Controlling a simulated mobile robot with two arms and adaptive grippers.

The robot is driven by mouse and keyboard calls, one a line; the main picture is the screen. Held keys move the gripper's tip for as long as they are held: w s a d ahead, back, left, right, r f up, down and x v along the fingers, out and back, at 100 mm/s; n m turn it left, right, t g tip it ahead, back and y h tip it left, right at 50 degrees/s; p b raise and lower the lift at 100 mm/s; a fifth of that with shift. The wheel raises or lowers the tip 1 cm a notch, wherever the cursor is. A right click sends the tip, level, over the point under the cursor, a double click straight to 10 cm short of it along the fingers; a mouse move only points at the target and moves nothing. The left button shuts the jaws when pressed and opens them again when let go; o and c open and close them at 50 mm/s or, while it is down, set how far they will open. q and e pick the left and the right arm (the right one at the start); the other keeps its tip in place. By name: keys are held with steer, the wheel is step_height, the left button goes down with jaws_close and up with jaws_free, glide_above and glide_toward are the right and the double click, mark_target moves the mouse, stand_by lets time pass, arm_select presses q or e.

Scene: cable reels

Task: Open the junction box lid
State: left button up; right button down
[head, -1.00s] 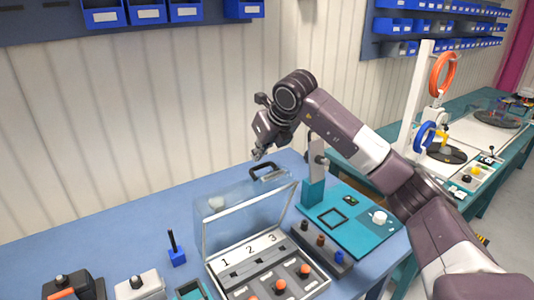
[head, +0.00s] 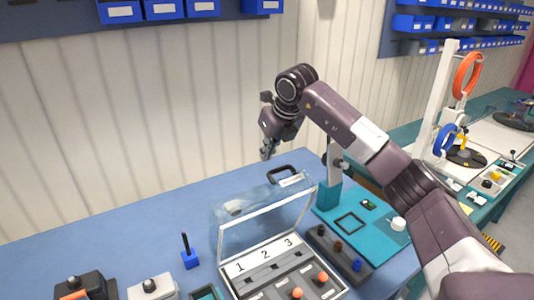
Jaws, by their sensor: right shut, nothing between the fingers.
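The junction box (head: 262,268) stands on the blue workbench, with a panel numbered 1, 2, 3 and orange knobs inside. Its clear lid (head: 264,218) stands raised and tilted back from the rear edge of the box, with a black handle (head: 283,171) at its far top edge. My right gripper (head: 267,152) is shut and empty, a little above and left of the handle and apart from it. My left gripper is not in view.
A teal fixture board (head: 376,236) with an upright post lies right of the box. A blue holder (head: 190,260) with a black stick stands left. Small devices (head: 153,289) line the front left. The bench behind them is clear.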

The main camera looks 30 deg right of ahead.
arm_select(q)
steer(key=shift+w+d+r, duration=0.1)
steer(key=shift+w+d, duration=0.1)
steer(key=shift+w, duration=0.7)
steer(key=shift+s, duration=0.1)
